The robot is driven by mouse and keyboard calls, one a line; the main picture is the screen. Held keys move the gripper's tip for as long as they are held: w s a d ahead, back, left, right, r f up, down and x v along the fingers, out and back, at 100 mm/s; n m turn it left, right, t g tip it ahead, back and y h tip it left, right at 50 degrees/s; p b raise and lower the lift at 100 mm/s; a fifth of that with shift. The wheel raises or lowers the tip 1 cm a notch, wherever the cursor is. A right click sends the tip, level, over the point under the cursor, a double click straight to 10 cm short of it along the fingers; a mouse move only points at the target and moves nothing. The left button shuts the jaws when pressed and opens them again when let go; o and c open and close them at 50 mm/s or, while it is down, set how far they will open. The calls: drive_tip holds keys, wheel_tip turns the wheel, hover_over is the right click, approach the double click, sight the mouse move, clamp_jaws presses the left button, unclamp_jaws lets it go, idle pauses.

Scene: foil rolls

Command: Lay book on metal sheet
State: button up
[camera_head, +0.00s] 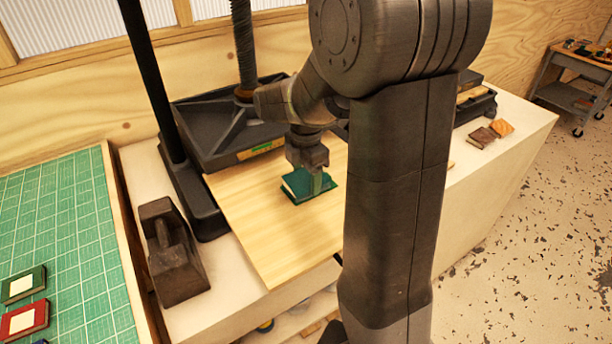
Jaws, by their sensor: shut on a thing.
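A dark green book (296,191) with pale page edges is at the middle of the view, over a pale wood-grained board (285,233). My gripper (315,182) points down and is shut on the book. The book looks roughly flat and very close to the board; I cannot tell whether it touches it. The board lies on the bench beside the press. I cannot make out a separate metal sheet. My arm hides part of the board's right side.
A black press (218,135) with a screw and post stands behind the board. A dark iron weight (172,255) stands at left. Small brown pieces (483,138) lie on the bench's right.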

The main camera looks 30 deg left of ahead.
sight(306, 180)
drive_tip(key=shift+f, duration=0.15)
drive_tip(key=shift+f, duration=0.1)
drive_tip(key=shift+f, duration=0.15)
drive_tip(key=o, duration=1.1)
drive_tip(key=shift+r, duration=0.2)
wheel_tip(306, 180, up, 12)
drive_tip(key=shift+r, duration=0.1)
